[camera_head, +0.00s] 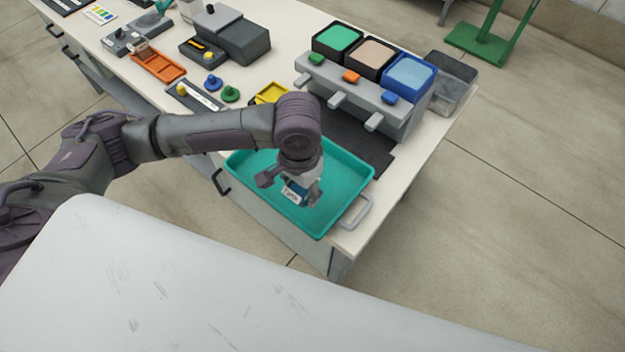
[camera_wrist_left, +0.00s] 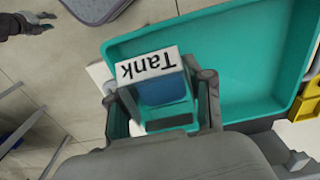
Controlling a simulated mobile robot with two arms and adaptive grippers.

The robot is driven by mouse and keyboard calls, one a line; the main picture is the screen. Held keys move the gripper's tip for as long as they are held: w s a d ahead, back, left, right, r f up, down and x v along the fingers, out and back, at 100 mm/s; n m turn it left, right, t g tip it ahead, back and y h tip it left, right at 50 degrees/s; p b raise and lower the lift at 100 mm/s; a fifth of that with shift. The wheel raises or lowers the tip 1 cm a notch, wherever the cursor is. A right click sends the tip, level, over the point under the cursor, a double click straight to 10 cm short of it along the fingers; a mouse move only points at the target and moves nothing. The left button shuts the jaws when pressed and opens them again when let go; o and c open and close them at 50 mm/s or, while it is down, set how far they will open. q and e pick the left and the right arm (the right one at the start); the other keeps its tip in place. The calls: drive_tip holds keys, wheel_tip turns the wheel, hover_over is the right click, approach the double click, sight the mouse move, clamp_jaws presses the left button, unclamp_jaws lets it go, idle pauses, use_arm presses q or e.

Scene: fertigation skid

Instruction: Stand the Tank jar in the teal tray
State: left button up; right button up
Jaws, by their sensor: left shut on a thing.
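The Tank jar (camera_head: 293,194) has a white label reading "Tank" and blue contents. My left gripper (camera_head: 308,188) is shut on it, over the teal tray (camera_head: 347,181). In the left wrist view the jar (camera_wrist_left: 160,92) sits between the two fingers, its label upside down in the picture. The teal tray (camera_wrist_left: 235,60) lies behind it there. I cannot tell whether the jar's base touches the tray floor. What looks like my right gripper (camera_wrist_left: 38,22) shows small at the top left of the left wrist view, away from the jar; its jaws are unclear.
A grey dispenser (camera_head: 345,92) with green, beige and blue bins stands behind the tray. A yellow tray (camera_head: 271,92) is beside the teal tray's far edge, and a grey bin (camera_head: 452,80) at the bench's right end. The teal tray's right part is clear.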

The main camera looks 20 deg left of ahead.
use_arm(q)
drive_tip(key=w+f, duration=0.1)
drive_tip(key=w, duration=0.1)
drive_tip(key=w+f, duration=0.1)
drive_tip(key=w, duration=0.1)
drive_tip(key=w+d+f, duration=0.1)
drive_tip(key=w+f, duration=0.1)
drive_tip(key=w, duration=0.1)
drive_tip(key=shift+f, duration=0.1)
drive_tip(key=shift+w+f+p, duration=0.1)
drive_tip(key=shift+f+p, duration=0.3)
drive_tip(key=shift+f, duration=1.65)
drive_tip(key=o, duration=1.2)
drive_tip(key=shift+f, duration=0.15)
wheel_tip(320, 180, up, 12)
drive_tip(key=shift+r+b, duration=0.15)
drive_tip(key=shift+b, duration=0.35)
drive_tip(key=shift+d, duration=0.1)
